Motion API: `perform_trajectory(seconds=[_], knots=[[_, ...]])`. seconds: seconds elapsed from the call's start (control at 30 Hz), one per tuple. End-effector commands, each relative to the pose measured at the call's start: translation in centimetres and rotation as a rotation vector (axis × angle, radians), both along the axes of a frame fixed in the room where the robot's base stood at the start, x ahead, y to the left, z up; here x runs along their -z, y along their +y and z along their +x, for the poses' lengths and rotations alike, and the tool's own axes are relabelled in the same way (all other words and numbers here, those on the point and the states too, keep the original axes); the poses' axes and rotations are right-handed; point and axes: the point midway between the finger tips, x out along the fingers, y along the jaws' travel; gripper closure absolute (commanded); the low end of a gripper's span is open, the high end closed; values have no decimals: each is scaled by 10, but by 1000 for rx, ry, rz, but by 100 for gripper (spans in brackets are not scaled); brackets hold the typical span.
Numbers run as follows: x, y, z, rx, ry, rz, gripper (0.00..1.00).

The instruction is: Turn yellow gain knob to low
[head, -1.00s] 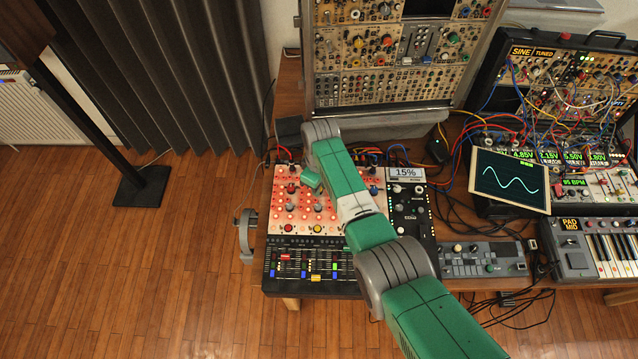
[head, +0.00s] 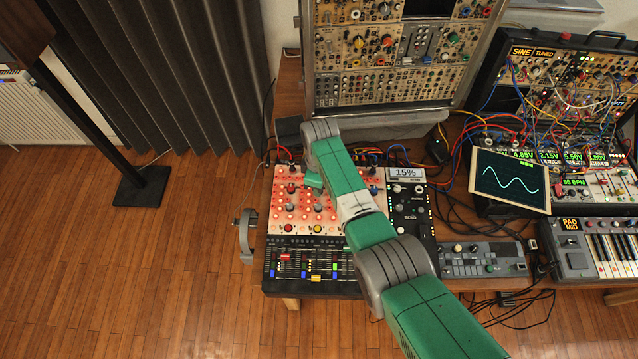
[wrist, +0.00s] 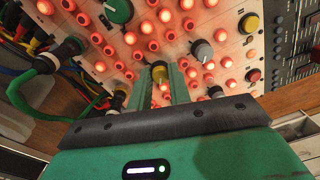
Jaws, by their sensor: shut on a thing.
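In the wrist view, my gripper (wrist: 160,84) has its two green fingers closed around a yellow-topped knob (wrist: 159,73) on the pale panel (wrist: 225,42) with glowing red buttons. The fingers hide the knob's sides, and I cannot read a label or its pointer. A second yellow knob (wrist: 249,23) stands free on the same panel. In the head view, the panel (head: 275,205) lies at the left end of the table, and my arm hides the fingertips and the held knob. A yellow knob (head: 317,228) shows near the panel's front edge.
Close to the gripper stand a grey knob (wrist: 202,51) and a green knob (wrist: 118,10). A display reading 15% (head: 405,173) sits right of the arm. A fader strip (head: 290,263) lies in front.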

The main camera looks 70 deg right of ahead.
Motion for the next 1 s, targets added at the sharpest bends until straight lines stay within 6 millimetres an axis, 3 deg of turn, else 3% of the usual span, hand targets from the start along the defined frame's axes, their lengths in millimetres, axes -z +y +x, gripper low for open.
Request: perform_trajectory(seconds=[0.07, 0.1, 0.2, 0.47, 0.8, 1.0], knots=[[-2, -1, 1, 0, -1, -1, 100], [-2, -1, 1, 0, -1, -1, 73], [-1, 0, 0, 0, -1, -1, 59], [-3, 0, 0, 0, -1, -1, 59], [-66, -3, 1, 0, -2, -3, 59], [-79, -3, 0, 0, 0, -1, 59]])
